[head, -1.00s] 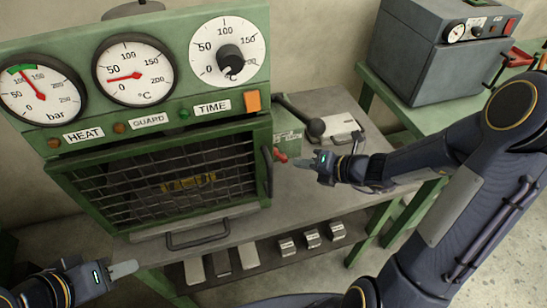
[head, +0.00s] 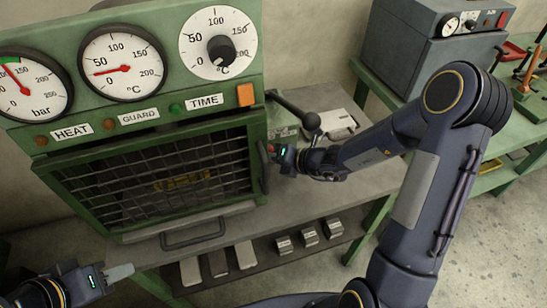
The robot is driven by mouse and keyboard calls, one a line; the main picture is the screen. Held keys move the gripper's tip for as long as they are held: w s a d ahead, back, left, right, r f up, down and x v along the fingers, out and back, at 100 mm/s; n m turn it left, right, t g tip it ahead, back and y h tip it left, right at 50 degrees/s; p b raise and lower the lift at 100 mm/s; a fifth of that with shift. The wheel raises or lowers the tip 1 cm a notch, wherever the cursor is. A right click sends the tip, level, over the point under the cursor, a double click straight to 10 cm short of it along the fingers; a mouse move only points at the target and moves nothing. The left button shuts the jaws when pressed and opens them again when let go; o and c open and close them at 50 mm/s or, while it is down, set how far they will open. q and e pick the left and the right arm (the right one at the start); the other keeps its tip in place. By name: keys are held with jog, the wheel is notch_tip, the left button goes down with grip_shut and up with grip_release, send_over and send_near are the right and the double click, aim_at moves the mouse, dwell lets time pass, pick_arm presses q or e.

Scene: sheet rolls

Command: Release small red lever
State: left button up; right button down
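The small red lever (head: 271,148) is on the right side of the green press, beside the guard's dark handle. Only a bit of red shows; the rest is hidden by my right gripper (head: 275,157). The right gripper is at the lever, its fingers pointing left. Its fingertips are hidden, so I cannot tell whether they are shut on the lever. My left gripper (head: 120,271) is at the lower left, away from the lever, in front of the press bench. Its grey fingers are seen edge-on and their gap does not show.
The green press has dials, a mesh guard (head: 160,185) and an orange switch (head: 246,95). A black-knobbed lever (head: 300,111) rises just above my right gripper. Metal blocks (head: 284,245) lie on the lower shelf. A grey box machine (head: 430,50) stands on a bench at the back right.

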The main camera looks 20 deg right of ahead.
aim_at(272, 149)
jog(key=shift+d+r+m+y+p, duration=0.4)
jog(key=shift+y+p, duration=0.2)
jog(key=shift+p, duration=0.1)
jog(key=shift+d+y+p, duration=0.2)
jog(key=shift+y+p, duration=0.1)
jog(key=shift+d+r+m+t+y+p, duration=0.25)
jog(key=shift+d+m+t+y+p, duration=0.35)
jog(key=shift+m+y, duration=0.2)
jog(key=shift+d+m+t+y, duration=0.3)
jog(key=shift+d+m+y, duration=0.15)
jog(key=shift+m+y, duration=0.15)
jog(key=shift+w+d+m+t+y, duration=0.1)
jog(key=shift+d+m+t+y, duration=0.85)
jog(key=shift+m, duration=0.25)
jog(key=shift+d, duration=0.35)
jog(key=shift+d+f, duration=0.25)
jog(key=shift+d, duration=0.4)
